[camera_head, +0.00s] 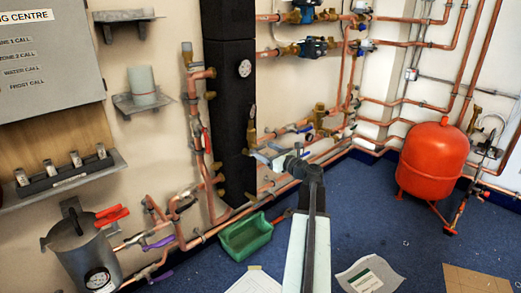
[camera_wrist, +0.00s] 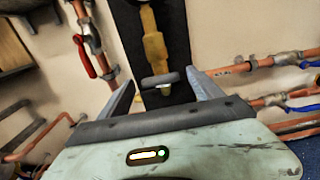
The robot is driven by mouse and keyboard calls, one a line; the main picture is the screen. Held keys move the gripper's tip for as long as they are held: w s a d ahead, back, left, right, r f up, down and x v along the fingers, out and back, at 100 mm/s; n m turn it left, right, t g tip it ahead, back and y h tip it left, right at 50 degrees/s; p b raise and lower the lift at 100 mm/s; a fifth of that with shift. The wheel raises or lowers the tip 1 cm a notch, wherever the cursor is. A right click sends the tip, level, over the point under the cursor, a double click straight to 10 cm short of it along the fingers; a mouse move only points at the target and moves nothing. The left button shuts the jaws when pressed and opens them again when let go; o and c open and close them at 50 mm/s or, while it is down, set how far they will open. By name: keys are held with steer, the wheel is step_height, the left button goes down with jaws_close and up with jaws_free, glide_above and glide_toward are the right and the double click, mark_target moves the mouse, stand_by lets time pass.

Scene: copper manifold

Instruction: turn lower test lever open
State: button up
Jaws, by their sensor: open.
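A short grey lever (camera_wrist: 160,80) lies crosswise at the lower end of a brass valve (camera_wrist: 153,47) in the wrist view. The brass valve also shows in the head view (camera_head: 252,132), on the tall black column. My gripper (camera_wrist: 159,92) is open in the wrist view, with one finger on each side of the lever. I cannot tell whether either finger touches it. In the head view my gripper (camera_head: 267,153) is in front of the column's lower right side. The lever is not clear there.
Copper pipes (camera_head: 340,148) with blue-handled valves run to the right of the column (camera_head: 231,100). A red-handled valve (camera_wrist: 84,58) is at left in the wrist view. A green tray (camera_head: 245,237) lies on the blue floor below. A red tank (camera_head: 433,160) stands at right.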

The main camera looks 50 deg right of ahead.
steer(key=shift+w+d, duration=0.1)
steer(key=shift+w, duration=1.35)
steer(key=c, duration=1.4)
steer(key=shift+n, duration=0.4)
steer(key=n, duration=0.3)
steer(key=shift+n, duration=0.4)
steer(key=n, duration=0.4)
steer(key=shift+a+f, duration=0.1)
steer(key=shift+a, duration=0.1)
steer(key=n, duration=0.5)
steer(key=shift+f, duration=0.1)
steer(key=n, duration=0.4)
steer(key=shift+f+n, duration=0.1)
steer(key=shift+n, duration=0.2)
